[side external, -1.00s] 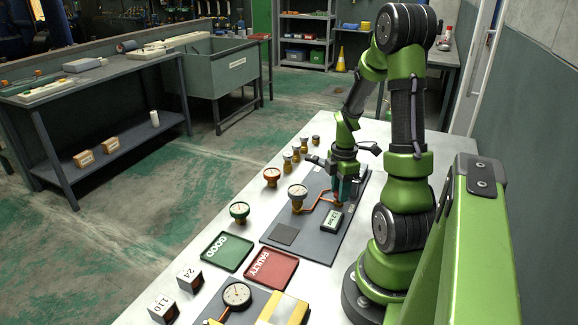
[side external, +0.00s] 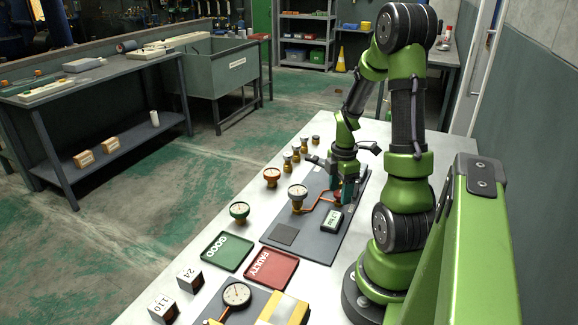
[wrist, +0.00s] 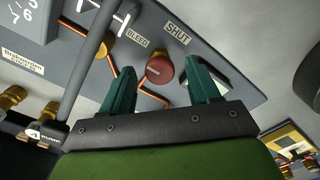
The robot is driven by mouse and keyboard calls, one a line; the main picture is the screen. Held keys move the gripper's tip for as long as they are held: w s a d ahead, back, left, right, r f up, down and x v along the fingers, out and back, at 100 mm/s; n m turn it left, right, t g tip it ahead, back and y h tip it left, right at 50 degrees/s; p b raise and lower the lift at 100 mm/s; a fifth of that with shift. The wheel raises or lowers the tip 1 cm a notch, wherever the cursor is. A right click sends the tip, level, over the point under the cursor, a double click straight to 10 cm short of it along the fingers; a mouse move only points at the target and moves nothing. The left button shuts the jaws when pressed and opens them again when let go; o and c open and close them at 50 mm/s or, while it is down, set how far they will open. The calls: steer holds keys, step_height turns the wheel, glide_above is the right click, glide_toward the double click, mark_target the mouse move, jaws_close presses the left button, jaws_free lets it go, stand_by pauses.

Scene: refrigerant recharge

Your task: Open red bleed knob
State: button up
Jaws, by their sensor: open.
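The red bleed knob (wrist: 160,69) sits on the grey panel, between the BLEED and SHUT labels in the wrist view. A pale line marks its face. My gripper (wrist: 160,80) is open, with one teal finger on each side of the knob. I cannot tell whether either finger touches it. In the side external view my gripper (side external: 345,195) is low over the right part of the panel (side external: 285,257), and the knob is mostly hidden there by the fingers.
A gauge (side external: 298,193) on copper pipe stands left of my gripper. A small display (side external: 333,220) lies close in front. Further forward are a green GOOD tray (side external: 227,252) and a red FAULTY tray (side external: 271,268). Loose gauges line the table's left side.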

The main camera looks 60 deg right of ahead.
mark_target(339, 192)
step_height(339, 192, up, 17)
stand_by(0.4)
steer(key=shift+f, duration=0.1)
steer(key=w+a+r+m+t, duration=0.1)
steer(key=w+a+m+t, duration=0.45)
steer(key=a+m, duration=0.7)
steer(key=a+r+t+y, duration=0.1)
steer(key=a+r+y, duration=0.1)
steer(key=a, duration=1.4)
steer(key=shift+w+a+r+m+t, duration=0.15)
steer(key=shift+w+r+m+t, duration=0.2)
steer(key=shift+r, duration=0.1)
